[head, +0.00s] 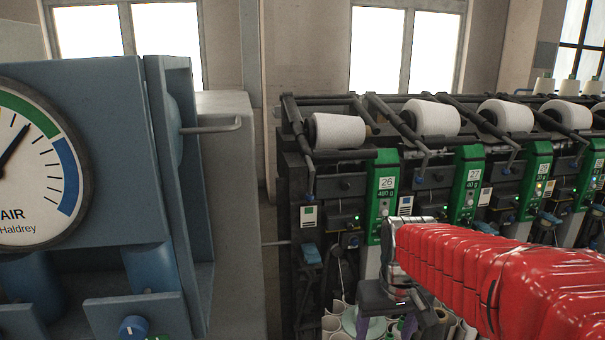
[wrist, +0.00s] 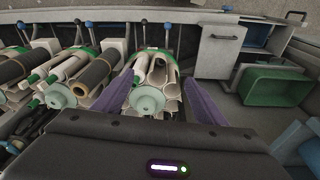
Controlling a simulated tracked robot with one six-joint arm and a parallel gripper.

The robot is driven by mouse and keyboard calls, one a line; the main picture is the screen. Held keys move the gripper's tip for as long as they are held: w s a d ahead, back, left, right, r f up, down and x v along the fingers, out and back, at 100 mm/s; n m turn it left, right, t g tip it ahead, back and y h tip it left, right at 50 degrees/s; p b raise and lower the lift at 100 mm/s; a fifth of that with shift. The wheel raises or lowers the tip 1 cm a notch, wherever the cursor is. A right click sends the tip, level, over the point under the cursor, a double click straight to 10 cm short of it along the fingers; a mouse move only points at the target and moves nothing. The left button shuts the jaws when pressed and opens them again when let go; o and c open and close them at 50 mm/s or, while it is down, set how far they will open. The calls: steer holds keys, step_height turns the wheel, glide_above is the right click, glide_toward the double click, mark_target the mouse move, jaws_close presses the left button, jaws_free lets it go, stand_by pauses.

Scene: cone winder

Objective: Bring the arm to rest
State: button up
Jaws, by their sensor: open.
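My arm, in a red ribbed sleeve (head: 490,270), reaches in from the right in the head view toward the front of the winding machine. My gripper (head: 385,326) hangs low at the end of it, pointing down. In the wrist view its two purple fingers (wrist: 160,80) stand wide apart with nothing gripped between them. Beyond and below them is a round magazine (wrist: 148,103) holding several pale tubes. I cannot tell how near the fingertips are to the tubes.
A row of winding units with white yarn cones (head: 338,131) and green panels (head: 382,196) runs to the right. A blue cabinet with an air gauge (head: 30,165) stands close on the left. The wrist view shows a grey box (wrist: 219,50) and a green bin (wrist: 275,87) at right.

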steer(key=s+r+m+t, duration=0.1)
steer(key=s+r+t, duration=0.2)
steer(key=s, duration=1.2)
steer(key=shift+s+a+r+t, duration=0.3)
steer(key=shift+r+t, duration=0.1)
steer(key=shift+r, duration=0.15)
stand_by(0.7)
